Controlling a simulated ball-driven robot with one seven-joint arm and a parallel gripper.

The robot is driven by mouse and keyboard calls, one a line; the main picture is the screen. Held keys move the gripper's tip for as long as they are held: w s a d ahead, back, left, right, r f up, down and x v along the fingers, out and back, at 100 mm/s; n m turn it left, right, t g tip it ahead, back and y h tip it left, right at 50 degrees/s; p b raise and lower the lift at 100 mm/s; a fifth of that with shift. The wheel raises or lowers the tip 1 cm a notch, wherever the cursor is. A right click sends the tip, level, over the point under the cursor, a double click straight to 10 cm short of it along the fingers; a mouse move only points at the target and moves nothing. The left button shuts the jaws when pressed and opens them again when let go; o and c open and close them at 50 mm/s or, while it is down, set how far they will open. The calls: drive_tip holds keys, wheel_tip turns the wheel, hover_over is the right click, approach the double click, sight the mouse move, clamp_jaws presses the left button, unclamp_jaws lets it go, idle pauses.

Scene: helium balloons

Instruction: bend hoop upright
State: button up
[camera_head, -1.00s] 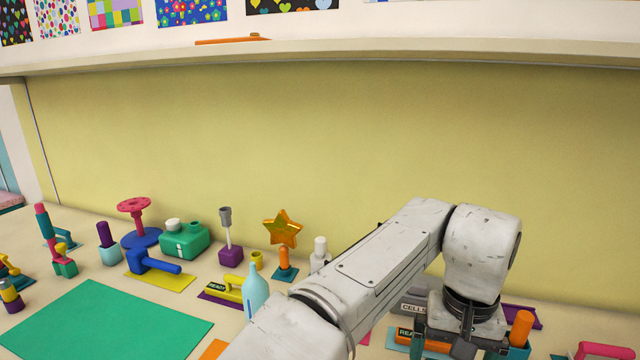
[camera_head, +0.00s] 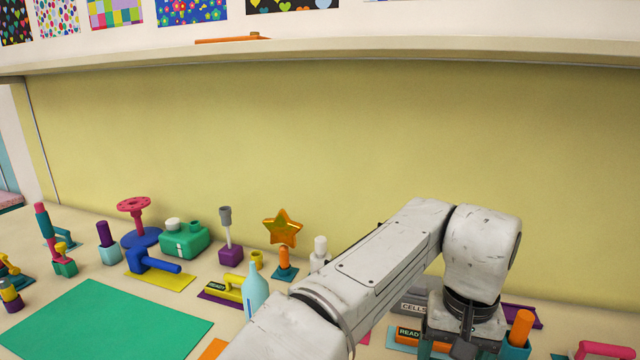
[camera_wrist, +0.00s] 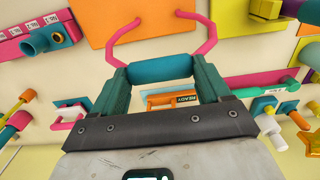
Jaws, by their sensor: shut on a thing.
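A pink hoop (camera_wrist: 210,30) shows in the wrist view as two bent arms with a gap between their tips at the top. The arms rise from both ends of a teal block (camera_wrist: 160,68). My gripper (camera_wrist: 158,73) has its two dark teal fingers on either side of this block and is shut on it. Whether the hoop stands upright or leans cannot be told from this view. In the head view my arm and the lower picture edge hide the hoop and my fingers.
An orange item marked READY (camera_wrist: 175,100) shows between my fingers. In the head view a green mat (camera_head: 100,325) lies clear at left; a gold star (camera_head: 282,228) and a pale blue bottle (camera_head: 255,290) stand near my arm.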

drive_tip(key=shift+s+a+f+t+b, duration=0.1)
drive_tip(key=shift+s+a+t+b, duration=0.2)
drive_tip(key=shift+s, duration=0.35)
drive_tip(key=shift+s+a+t+b, duration=0.1)
drive_tip(key=shift+s+t, duration=0.3)
drive_tip(key=shift+s, duration=0.25)
drive_tip(key=o, duration=1.1)
drive_tip(key=shift+a, duration=0.1)
drive_tip(key=shift+r, duration=0.2)
drive_tip(key=shift+s+a+r+p, duration=0.1)
drive_tip(key=shift+s+r+p, duration=0.15)
drive_tip(key=shift+r+p, duration=1.45)
drive_tip(key=shift+s+a+r+p, duration=0.1)
drive_tip(key=shift+s+r+p, duration=0.15)
drive_tip(key=shift+r+p, duration=1.45)
drive_tip(key=shift+s+r+p, duration=0.25)
drive_tip(key=shift+r+p, duration=1.2)
drive_tip(key=shift+r, duration=0.45)
drive_tip(key=shift+h, duration=0.3)
